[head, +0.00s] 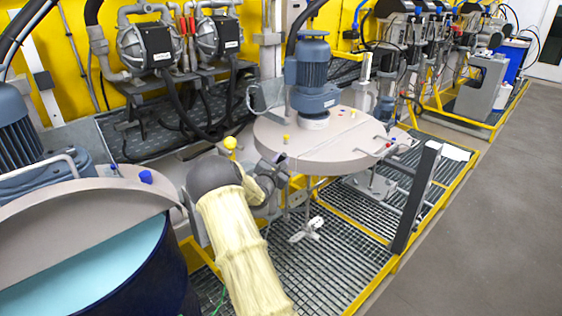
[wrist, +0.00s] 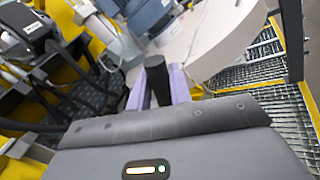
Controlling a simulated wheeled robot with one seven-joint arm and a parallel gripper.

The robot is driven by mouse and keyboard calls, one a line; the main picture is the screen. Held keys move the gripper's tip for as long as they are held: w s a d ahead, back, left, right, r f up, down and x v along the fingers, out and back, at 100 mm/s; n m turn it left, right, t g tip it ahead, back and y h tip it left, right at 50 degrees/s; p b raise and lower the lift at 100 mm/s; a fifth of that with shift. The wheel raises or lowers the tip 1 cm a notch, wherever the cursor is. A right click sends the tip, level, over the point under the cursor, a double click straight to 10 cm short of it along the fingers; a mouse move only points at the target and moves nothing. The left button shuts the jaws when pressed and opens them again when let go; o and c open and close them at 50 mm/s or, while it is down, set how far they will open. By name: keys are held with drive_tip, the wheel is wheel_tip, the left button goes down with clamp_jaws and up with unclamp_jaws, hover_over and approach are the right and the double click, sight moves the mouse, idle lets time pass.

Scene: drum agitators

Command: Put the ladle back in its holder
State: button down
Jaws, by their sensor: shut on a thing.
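In the wrist view my gripper (wrist: 160,88) has two pale purple fingers, shut on a dark, thick handle. I take this to be the ladle (wrist: 157,72); only its blunt end shows between the fingers, and its bowl is hidden. In the head view my yellow-sleeved arm reaches in from the bottom, and its wrist end is beside the left rim of the grey round lid (head: 320,142). The gripper's fingers and the ladle are not clear there. I cannot pick out the ladle's holder in either view.
A blue motor (head: 311,75) stands on the lid, with a stirrer (head: 306,231) hanging below. An open drum of light blue liquid (head: 90,270) stands at the left. A dark upright post (head: 415,198) rises from the grating at the right. The grey floor (head: 500,220) beyond is clear.

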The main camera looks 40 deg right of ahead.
drive_tip(key=shift+f+b, duration=0.9)
drive_tip(key=shift+f, duration=0.1)
drive_tip(key=c, duration=1.2)
unclamp_jaws()
drive_tip(key=b+v, duration=0.5)
drive_tip(key=v, duration=1.2)
drive_tip(key=shift+a, duration=0.2)
drive_tip(key=shift+s, duration=0.1)
